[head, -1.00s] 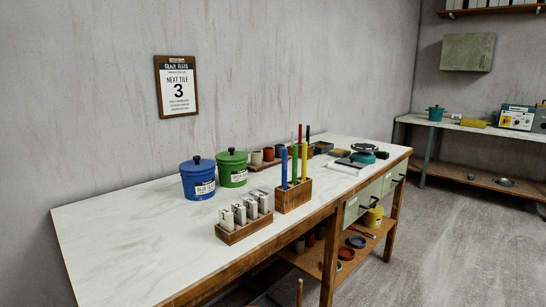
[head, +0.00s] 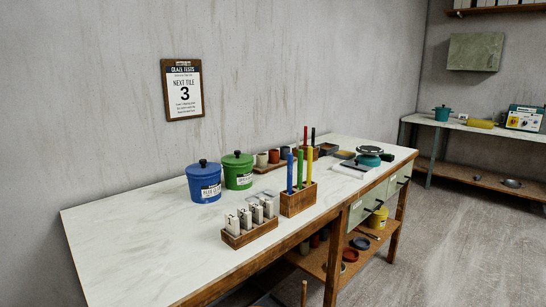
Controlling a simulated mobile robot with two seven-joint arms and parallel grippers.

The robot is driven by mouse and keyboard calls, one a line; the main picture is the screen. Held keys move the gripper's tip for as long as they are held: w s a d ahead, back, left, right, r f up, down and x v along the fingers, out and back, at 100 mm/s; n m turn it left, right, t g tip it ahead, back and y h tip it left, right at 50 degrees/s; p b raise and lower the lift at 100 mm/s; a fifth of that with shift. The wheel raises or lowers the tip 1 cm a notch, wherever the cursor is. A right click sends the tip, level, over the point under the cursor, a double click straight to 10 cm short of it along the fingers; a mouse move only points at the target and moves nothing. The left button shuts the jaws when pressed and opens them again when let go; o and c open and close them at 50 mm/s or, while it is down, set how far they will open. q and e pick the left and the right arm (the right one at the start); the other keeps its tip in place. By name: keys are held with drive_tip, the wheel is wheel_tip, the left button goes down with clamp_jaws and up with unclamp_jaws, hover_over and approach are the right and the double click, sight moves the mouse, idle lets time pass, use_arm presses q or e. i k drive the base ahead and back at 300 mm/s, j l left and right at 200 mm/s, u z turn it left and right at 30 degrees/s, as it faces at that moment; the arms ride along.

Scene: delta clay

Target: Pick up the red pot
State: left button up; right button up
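No lidded red pot shows clearly in the head view. A lidded blue pot (head: 204,184) and a lidded green pot (head: 238,172) stand side by side on the workbench (head: 130,235), each with a white label. A small reddish-brown cup (head: 274,156) stands behind them in a wooden rack. Dark reddish items (head: 315,241) show on the shelf under the bench, partly hidden by the bench edge; I cannot tell what they are. Neither of my grippers is in view.
A wooden tile rack (head: 250,230) and a block of coloured sticks (head: 298,201) stand near the bench's front edge. A yellow pot (head: 378,219) is on the under-shelf. A teal pot (head: 442,114) stands on the far table. The bench's left part and the floor right are clear.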

sight(274, 155)
drive_tip(key=i+l+u, duration=0.1)
drive_tip(key=u, duration=1.05)
drive_tip(key=l+u, duration=0.95)
drive_tip(key=l, duration=0.35)
drive_tip(key=k+l+u, duration=0.1)
drive_tip(key=l+u, duration=0.4)
drive_tip(key=k+l, duration=0.05)
drive_tip(key=l, duration=0.05)
